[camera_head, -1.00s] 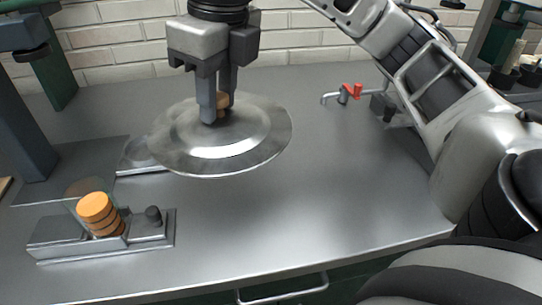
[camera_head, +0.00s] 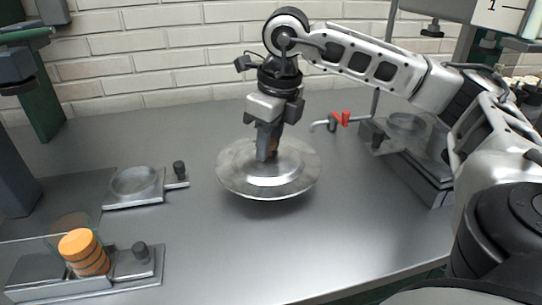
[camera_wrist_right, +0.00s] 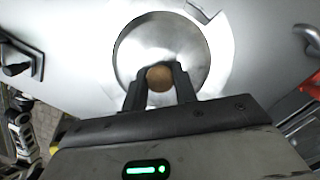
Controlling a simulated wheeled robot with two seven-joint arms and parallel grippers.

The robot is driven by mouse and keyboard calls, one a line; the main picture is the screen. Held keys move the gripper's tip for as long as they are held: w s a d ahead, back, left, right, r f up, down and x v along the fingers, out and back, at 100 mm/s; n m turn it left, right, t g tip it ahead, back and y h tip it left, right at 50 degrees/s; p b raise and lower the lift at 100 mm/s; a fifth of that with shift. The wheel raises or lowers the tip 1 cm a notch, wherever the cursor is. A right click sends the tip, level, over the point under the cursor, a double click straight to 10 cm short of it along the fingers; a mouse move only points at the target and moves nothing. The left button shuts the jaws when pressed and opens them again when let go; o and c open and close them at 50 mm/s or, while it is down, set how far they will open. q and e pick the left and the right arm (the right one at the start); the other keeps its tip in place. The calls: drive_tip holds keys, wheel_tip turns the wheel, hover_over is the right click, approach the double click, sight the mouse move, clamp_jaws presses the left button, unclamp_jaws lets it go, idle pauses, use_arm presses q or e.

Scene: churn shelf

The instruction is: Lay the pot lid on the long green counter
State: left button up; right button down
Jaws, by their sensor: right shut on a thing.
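The pot lid (camera_head: 240,172) is a round, shiny metal disc with a small wooden knob, which shows clearly in the wrist view (camera_wrist_right: 160,77). My right gripper (camera_head: 266,154) points down and is shut on the knob. The lid is roughly level, over the middle of a grey metal worktop (camera_head: 215,245); I cannot tell how small the gap below it is. Dark green shows under the worktop's front edge. Whether this is the long green counter is not clear. My left gripper is not in view.
An orange stack (camera_head: 84,252) stands in a metal fixture at the front left. Behind it is a flat fixture with a round recess (camera_head: 134,181). A red-handled tap (camera_head: 341,118) and a metal unit (camera_head: 415,160) are at the right. A brick wall closes the back.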

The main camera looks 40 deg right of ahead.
sight(271, 153)
drive_tip(key=shift+d+f, duration=0.15)
drive_tip(key=shift+f, duration=0.75)
drive_tip(key=shift+d+f, duration=0.15)
drive_tip(key=shift+f, duration=0.75)
drive_tip(key=shift+f, duration=0.1)
drive_tip(key=shift+f, duration=0.15)
drive_tip(key=c, duration=1.1)
unclamp_jaws()
